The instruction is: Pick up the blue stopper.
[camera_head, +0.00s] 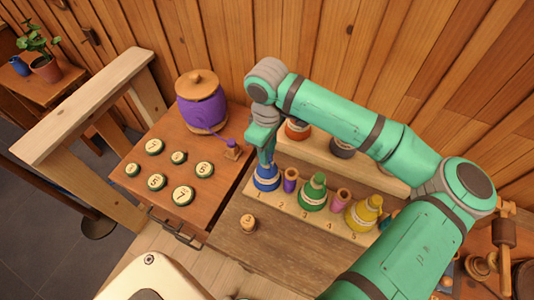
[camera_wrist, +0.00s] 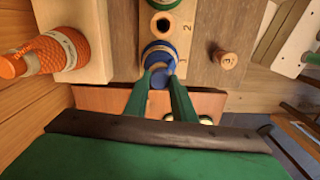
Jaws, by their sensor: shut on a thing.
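The blue stopper (camera_head: 266,183) has a wide round base with a pale label band. It is at place 1 at the left end of the numbered wooden rack (camera_head: 284,203). In the wrist view the blue stopper (camera_wrist: 160,50) shows between the fingertips, near the printed 1. My gripper (camera_head: 267,161) comes down from above and is shut on its narrower top. In the wrist view both green fingers of my gripper (camera_wrist: 163,78) close around that top. The stopper looks upright, and I cannot tell whether its base is clear of the rack.
A purple lidded pot (camera_head: 202,103) and several numbered discs (camera_head: 184,195) are left. A wooden peg (camera_head: 248,223) stands in front.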

